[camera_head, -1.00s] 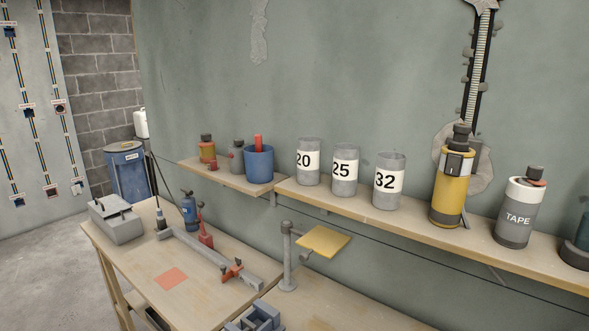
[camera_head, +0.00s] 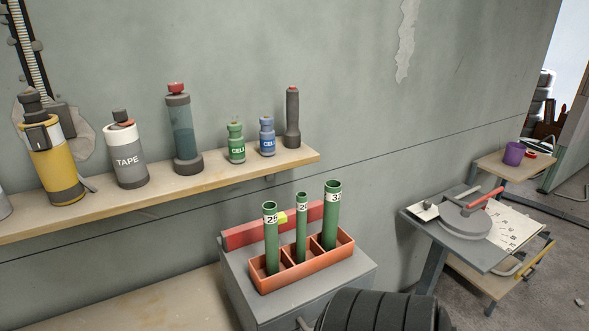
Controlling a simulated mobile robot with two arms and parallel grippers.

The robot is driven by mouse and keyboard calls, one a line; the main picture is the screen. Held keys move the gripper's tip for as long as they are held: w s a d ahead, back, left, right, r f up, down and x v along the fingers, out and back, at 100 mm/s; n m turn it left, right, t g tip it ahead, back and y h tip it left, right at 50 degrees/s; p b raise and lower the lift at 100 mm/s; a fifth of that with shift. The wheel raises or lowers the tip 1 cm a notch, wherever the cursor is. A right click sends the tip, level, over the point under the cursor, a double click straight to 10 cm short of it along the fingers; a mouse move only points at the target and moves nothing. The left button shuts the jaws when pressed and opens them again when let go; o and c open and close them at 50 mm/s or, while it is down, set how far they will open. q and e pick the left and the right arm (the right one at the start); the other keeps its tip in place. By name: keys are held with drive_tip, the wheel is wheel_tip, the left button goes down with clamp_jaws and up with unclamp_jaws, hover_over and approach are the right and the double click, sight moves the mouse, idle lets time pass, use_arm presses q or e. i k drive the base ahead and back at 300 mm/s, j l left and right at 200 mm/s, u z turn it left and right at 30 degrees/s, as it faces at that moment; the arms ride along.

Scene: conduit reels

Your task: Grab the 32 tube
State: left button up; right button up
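Three green tubes stand upright in an orange divided rack (camera_head: 300,277) on a grey cabinet. The right tube (camera_head: 331,220) is the widest and tallest; its label is partly cut off and shows a 3 first, which fits 32. The left tube (camera_head: 271,242) is labelled 25. The middle tube (camera_head: 301,230) is thinner, with a label that starts with 2. The right tube stands in the right compartment. Neither of my grippers is in view.
A wall shelf (camera_head: 225,172) holds a yellow canister (camera_head: 53,165), a TAPE can (camera_head: 126,160) and small bottles. A red bar (camera_head: 250,236) lies behind the rack. A dark ribbed cylinder (camera_head: 385,312) is in the front. A side table with a round device (camera_head: 465,222) stands at right.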

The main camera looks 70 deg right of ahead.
sight(333, 187)
drive_tip(key=z, duration=2.3)
